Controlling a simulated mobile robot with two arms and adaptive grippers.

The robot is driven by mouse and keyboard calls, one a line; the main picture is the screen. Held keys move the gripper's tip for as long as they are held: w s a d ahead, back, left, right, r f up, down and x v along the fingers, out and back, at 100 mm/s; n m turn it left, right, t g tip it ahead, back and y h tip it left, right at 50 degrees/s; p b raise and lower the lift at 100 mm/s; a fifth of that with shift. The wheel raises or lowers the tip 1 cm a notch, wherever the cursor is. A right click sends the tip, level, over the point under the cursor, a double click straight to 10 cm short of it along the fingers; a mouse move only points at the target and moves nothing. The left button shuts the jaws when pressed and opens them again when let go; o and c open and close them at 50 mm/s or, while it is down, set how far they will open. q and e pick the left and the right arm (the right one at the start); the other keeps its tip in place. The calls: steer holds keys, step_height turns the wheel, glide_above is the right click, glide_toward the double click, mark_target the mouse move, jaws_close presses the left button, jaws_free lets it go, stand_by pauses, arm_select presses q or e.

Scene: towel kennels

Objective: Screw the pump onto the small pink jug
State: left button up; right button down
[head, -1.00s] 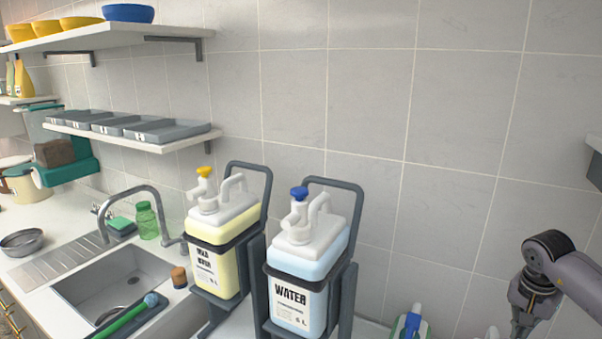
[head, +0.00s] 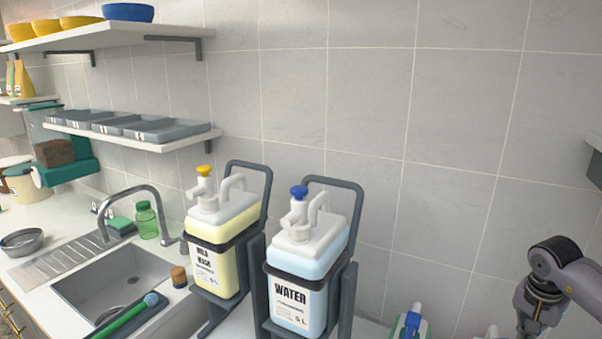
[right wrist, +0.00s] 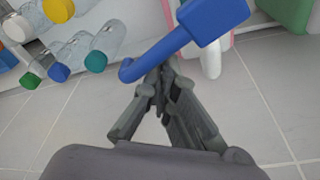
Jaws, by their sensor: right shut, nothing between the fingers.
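A blue pump (right wrist: 185,42) with a long bent spout shows large at the top of the right wrist view. Behind it is part of a white and pink body (right wrist: 224,52), perhaps the jug; most of it is cut off or hidden. My right gripper (right wrist: 160,82) is shut and empty, its fingertips close to the pump's spout. I cannot tell whether they touch it. In the head view my right gripper (head: 527,322) is at the lower right edge, pointing down. My left gripper is not in view.
A yellow jug (head: 222,240) and a blue WATER jug (head: 305,262), both with pumps, stand in dark racks beside the sink (head: 115,285). A bottle (head: 408,322) shows at the bottom edge. Several clear bottles with coloured caps (right wrist: 100,50) are left in the wrist view.

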stand_by(0.3)
steer(key=shift+s+d, duration=0.1)
steer(key=shift+s, duration=0.55)
steer(key=shift+s, duration=0.15)
steer(key=shift+s, duration=0.55)
steer(key=shift+s, duration=0.65)
